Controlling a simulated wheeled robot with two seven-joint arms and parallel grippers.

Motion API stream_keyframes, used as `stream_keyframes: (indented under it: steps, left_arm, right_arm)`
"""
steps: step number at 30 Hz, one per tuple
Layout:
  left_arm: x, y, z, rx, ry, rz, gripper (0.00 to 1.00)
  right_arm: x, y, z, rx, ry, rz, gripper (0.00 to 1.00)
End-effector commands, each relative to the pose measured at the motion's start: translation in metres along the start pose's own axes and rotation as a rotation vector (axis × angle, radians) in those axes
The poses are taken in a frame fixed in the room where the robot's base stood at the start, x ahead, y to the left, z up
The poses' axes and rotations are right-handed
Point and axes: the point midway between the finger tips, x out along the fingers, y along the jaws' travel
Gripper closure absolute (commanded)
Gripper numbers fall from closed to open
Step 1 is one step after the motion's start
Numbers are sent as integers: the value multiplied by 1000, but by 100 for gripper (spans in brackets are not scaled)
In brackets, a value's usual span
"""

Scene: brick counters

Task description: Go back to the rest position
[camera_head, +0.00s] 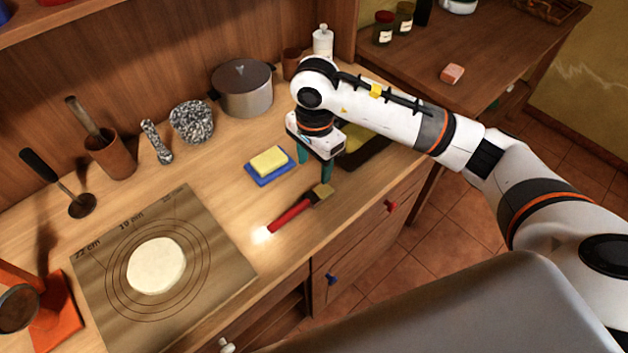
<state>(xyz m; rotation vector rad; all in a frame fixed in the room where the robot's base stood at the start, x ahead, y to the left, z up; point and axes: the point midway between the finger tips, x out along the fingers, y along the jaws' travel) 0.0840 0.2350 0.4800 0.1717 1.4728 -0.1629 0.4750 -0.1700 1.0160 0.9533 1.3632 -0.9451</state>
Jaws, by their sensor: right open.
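My right gripper (315,173) reaches in from the right and points down over the wooden counter. Its two teal fingers are apart, with nothing seen between them. A brush with a red handle (291,214) lies on the counter just in front of the fingers, its bristle end near the right finger. A yellow block on a blue tray (270,161) sits just left of the gripper. A dark tray (366,150) is partly hidden behind my right gripper and arm. My left gripper is not in view.
A dough mat (215,270) with a pale dough disc (156,265) covers the front left. A metal pot (243,88), a granite mortar (192,122) and a brown utensil cup (111,155) stand along the back. A side counter (490,50) at upper right holds jars and a pink block (452,74).

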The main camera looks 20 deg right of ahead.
Motion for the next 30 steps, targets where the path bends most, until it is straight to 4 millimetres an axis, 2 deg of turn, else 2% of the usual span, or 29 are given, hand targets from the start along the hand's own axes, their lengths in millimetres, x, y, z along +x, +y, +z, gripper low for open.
stream_keyframes:
  steps: [3, 7, 23, 26, 29, 30]
  left_arm:
    - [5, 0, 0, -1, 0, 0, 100]
    - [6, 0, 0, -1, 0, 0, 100]
    - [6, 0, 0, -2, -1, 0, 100]
    - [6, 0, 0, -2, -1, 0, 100]
    - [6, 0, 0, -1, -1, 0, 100]
    - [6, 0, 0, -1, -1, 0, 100]
  right_arm:
    - [-13, 1, 0, 1, 0, 2, 45]
    - [-20, 0, 0, 1, 0, 0, 45]
    - [-20, 0, -3, 0, 15, 2, 45]
    - [-14, 1, -27, -5, 113, 25, 45]
    - [-10, 0, -79, 6, 346, 67, 45]
    - [-13, -1, -107, 24, 479, 85, 45]
